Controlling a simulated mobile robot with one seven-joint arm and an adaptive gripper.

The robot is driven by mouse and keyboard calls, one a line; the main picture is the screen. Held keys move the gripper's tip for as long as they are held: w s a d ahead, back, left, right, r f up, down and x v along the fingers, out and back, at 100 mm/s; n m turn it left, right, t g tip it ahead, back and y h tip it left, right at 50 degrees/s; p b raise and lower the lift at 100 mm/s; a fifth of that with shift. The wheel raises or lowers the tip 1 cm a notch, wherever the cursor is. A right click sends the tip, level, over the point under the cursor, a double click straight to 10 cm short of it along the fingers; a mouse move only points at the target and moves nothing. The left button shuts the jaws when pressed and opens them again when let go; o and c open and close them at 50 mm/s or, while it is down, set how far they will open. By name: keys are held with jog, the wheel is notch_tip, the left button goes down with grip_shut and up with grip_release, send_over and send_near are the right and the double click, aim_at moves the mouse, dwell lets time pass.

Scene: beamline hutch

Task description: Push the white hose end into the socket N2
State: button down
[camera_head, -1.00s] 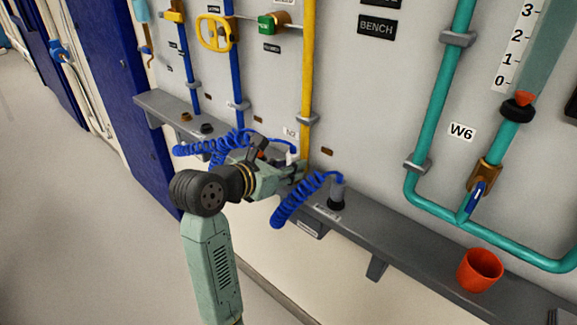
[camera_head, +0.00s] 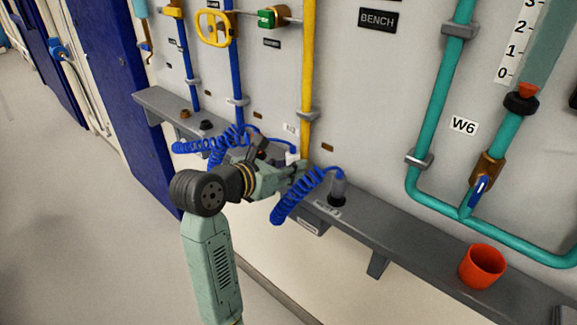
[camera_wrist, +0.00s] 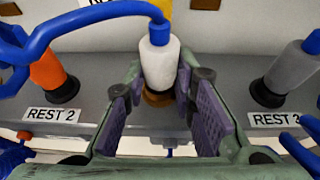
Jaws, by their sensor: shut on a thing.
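The white hose end (camera_wrist: 159,62) stands upright between my fingertips in the wrist view, with a blue hose leaving its top to the left. My gripper (camera_wrist: 160,82) is shut on it. Directly below it is a brass socket ring (camera_wrist: 158,99); my fingers and the hose end hide much of it. I cannot tell how deep the tip sits. In the head view the white hose end (camera_head: 292,155) shows just above my gripper (camera_head: 296,174), below a small wall label (camera_head: 291,127), in front of the wall. The socket is hidden there.
An orange hose end (camera_wrist: 52,75) stands at REST 2 on the left, and a grey one (camera_wrist: 290,70) at REST 3 on the right, its coiled blue hose (camera_head: 297,196) close to my gripper. A yellow pipe (camera_head: 307,70) rises behind. A red cup (camera_head: 482,267) stands on the shelf (camera_head: 400,236).

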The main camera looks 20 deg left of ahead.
jog(key=c, duration=1.2)
grip_release()
jog(key=shift+c, duration=0.2)
